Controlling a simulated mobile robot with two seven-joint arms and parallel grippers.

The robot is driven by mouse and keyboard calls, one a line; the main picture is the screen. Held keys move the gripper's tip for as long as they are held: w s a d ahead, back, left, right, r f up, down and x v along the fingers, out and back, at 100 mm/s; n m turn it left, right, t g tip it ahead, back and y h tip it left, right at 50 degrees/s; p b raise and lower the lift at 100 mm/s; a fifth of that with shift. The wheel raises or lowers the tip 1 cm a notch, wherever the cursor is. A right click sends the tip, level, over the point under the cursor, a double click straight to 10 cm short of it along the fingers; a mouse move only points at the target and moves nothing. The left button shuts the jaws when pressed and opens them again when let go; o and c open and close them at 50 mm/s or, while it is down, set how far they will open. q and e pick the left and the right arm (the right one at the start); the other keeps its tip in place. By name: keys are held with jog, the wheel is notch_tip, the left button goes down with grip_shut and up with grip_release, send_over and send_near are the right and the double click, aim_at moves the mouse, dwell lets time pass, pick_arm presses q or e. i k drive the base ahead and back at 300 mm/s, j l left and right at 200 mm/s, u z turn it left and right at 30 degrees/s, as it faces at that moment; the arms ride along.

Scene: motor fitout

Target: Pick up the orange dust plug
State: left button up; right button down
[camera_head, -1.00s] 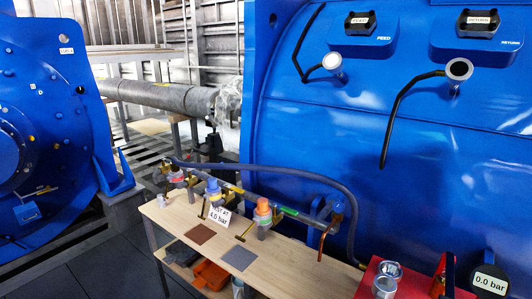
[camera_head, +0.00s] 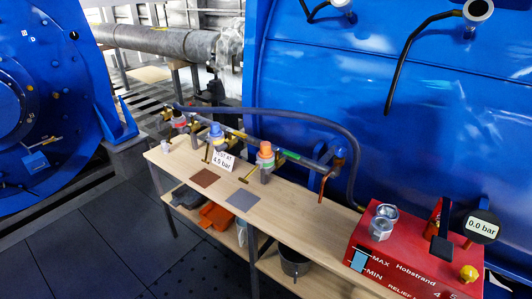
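The orange dust plug (camera_head: 265,149) sits upright on top of a fitting on the pipe manifold (camera_head: 303,160) along the back of the wooden bench (camera_head: 285,213). A green band shows on the pipe just right of it. A blue plug (camera_head: 216,130) stands on another fitting to its left. Neither of my grippers is in view, so nothing of mine is near the orange plug in this view.
A brown mat (camera_head: 205,178) and a grey mat (camera_head: 243,200) lie in front. A red pump box (camera_head: 400,258) with a gauge (camera_head: 481,226) is at right. A blue hose (camera_head: 320,124) arches behind. Dark floor (camera_head: 75,245) is clear.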

aim_at(265, 152)
jog(key=j+z, duration=0.15)
jog(key=z, duration=0.95)
jog(key=j+z, duration=0.4)
jog(key=k+j+z, duration=0.1)
jog(key=j+z, duration=0.3)
jog(key=k+j+z, duration=0.1)
jog(key=j, duration=0.2)
jog(key=k+j+z, duration=0.1)
jog(key=j, duration=0.2)
jog(key=k+j+z, duration=0.1)
jog(key=j, duration=0.2)
jog(key=k+j, duration=0.2)
jog(key=j, duration=0.15)
jog(key=k+j, duration=0.15)
jog(key=j, duration=0.2)
